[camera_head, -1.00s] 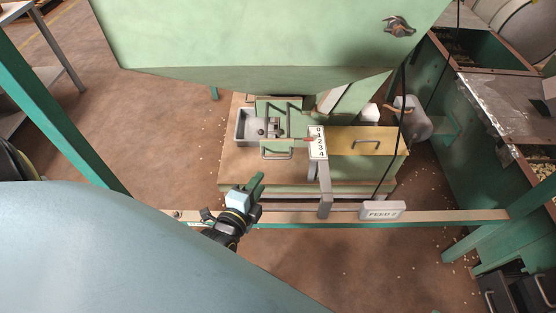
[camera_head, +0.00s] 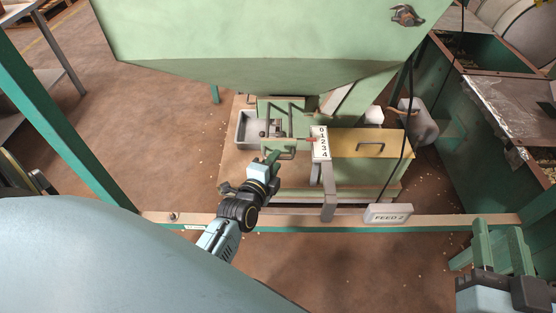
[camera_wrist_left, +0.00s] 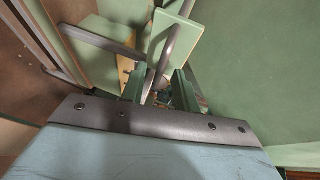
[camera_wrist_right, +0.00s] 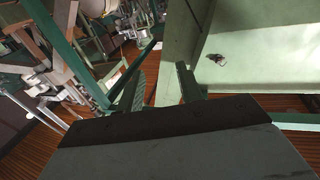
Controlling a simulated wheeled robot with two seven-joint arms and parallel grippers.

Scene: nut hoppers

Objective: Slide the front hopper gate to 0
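The front hopper gate (camera_head: 284,144) is a green plate with a bar handle, low under the green hopper (camera_head: 260,45). A white number scale (camera_head: 321,144) from 0 to 4 stands to its right. A red pointer (camera_head: 311,140) lies at about 1 to 2; the exact mark is too small to read. My left gripper (camera_head: 273,157) is at the gate's front, near its handle. In the left wrist view my left gripper (camera_wrist_left: 158,86) has its green fingers apart, with a metal bar (camera_wrist_left: 158,68) just beyond or between them; contact cannot be told. My right gripper (camera_head: 505,238) is open and empty.
A metal tray (camera_head: 249,128) is left of the gate. A yellow panel (camera_head: 350,143) with a handle is right.

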